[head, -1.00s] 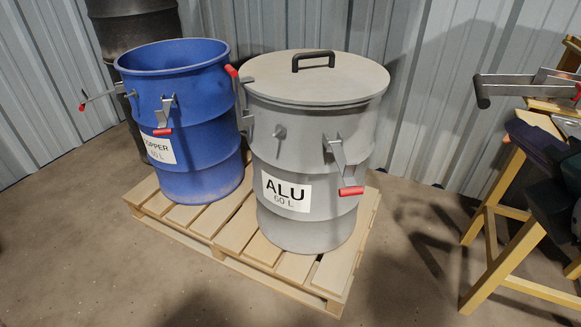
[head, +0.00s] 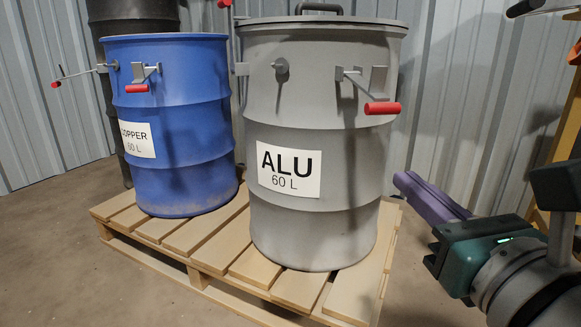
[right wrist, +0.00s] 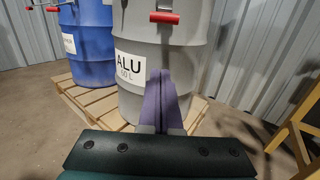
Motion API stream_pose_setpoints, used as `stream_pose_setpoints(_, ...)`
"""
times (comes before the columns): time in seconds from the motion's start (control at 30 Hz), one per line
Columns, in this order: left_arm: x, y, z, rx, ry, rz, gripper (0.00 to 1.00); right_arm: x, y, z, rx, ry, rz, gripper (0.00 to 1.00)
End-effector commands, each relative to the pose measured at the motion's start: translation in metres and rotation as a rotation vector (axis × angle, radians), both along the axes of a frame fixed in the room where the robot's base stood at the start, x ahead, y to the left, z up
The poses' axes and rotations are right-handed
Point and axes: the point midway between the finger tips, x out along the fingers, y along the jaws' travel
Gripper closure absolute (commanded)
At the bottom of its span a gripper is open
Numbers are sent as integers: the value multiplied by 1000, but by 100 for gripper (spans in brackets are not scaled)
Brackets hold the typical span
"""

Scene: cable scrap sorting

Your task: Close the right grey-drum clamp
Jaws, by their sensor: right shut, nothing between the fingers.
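The grey ALU drum (head: 345,215) stands on the pallet with its lid (head: 325,22) on top. Its right clamp is on the upper wall below the lid; its lever ends in a red grip (head: 382,108) that sticks outward and down from the bracket. This red grip also shows at the top of the right wrist view (right wrist: 164,18). My right gripper (head: 404,182) has purple fingers, shut and empty, beside the drum's lower right, below the clamp and apart from it. In the right wrist view the fingers (right wrist: 161,75) point towards the drum. My left gripper is not in view.
A blue COPPER drum (head: 175,120) with red-gripped levers stands to the left on the same wooden pallet (head: 165,235). A dark drum (head: 112,22) is behind it. A wooden frame (head: 568,120) stands at the right. A corrugated wall closes the back.

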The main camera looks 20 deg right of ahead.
Motion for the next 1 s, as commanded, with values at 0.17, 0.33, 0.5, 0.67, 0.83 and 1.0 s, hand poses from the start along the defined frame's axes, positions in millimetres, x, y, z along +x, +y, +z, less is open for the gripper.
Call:
stream_pose_setpoints(0.17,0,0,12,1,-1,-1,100,31,-8,7,-1,-4,0,100)
stream_pose_setpoints(0.33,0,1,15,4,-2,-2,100,68,-17,7,1,-4,-1,100)
stream_pose_setpoints(0.5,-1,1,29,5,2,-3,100,87,-22,22,3,-1,-2,100)
stream_pose_setpoints(0.67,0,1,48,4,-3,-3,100,78,-20,38,4,0,-3,100)
stream_pose_setpoints(0.83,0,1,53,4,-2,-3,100,75,-19,43,3,-1,-2,100)
stream_pose_setpoints(1.0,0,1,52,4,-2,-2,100,74,-19,43,3,-2,-2,100)
